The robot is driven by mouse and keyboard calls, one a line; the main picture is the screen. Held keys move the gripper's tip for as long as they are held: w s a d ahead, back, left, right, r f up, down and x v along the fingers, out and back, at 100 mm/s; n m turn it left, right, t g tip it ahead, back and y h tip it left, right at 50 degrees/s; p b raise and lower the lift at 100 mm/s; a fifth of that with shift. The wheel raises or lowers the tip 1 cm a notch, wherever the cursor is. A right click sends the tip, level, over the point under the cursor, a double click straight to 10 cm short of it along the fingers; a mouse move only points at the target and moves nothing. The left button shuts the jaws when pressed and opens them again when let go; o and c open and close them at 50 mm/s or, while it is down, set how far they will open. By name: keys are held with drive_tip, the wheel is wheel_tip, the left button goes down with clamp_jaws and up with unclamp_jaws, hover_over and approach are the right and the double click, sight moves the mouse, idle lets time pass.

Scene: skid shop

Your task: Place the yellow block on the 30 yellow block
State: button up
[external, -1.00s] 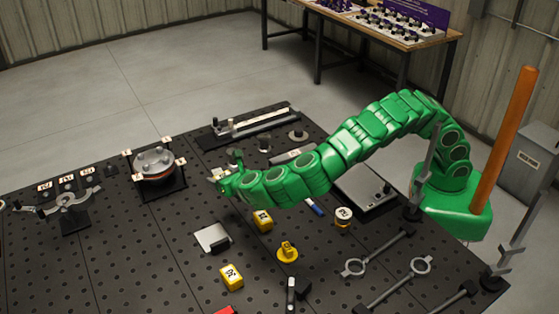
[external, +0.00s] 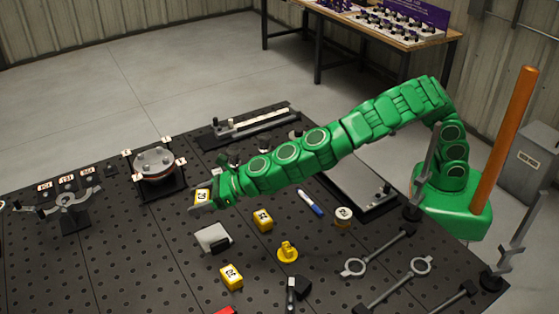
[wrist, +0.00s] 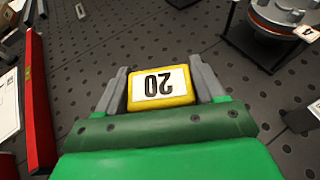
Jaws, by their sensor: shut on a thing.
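My gripper (external: 199,203) is shut on a yellow block (external: 203,195) above the left part of the perforated table. In the wrist view, my gripper (wrist: 162,82) has grey fingers on both sides of the yellow block (wrist: 160,100), and its white label reads 20, upside down. Two other yellow blocks with white labels stand on the table: one (external: 263,220) right of and below my gripper in the picture, and one (external: 231,277) nearer the front. Their numbers are too small to read surely, so I cannot tell which is the 30 block.
A yellow knob-like part (external: 288,252) stands right of that block. A round fixture (external: 155,164) is behind my gripper. A blue-and-white marker (external: 310,203) and a white-topped cylinder (external: 343,216) lie farther right.

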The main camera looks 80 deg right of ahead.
drive_tip(key=s+a+r+n+g+y, duration=0.2)
drive_tip(key=s+n+g+y, duration=0.4)
drive_tip(key=s, duration=0.5)
drive_tip(key=s+a+r+n+g+y, duration=0.1)
drive_tip(key=s+a+n+g+y, duration=0.15)
drive_tip(key=s+n+g, duration=0.7)
drive_tip(key=m+t, duration=0.1)
drive_tip(key=t, duration=0.2)
hover_over(230, 277)
drive_tip(key=shift+y, duration=0.35)
drive_tip(key=shift+f, duration=6.4)
drive_tip(key=shift+w+f, duration=0.1)
drive_tip(key=shift+f, duration=0.05)
drive_tip(key=o, duration=1.1)
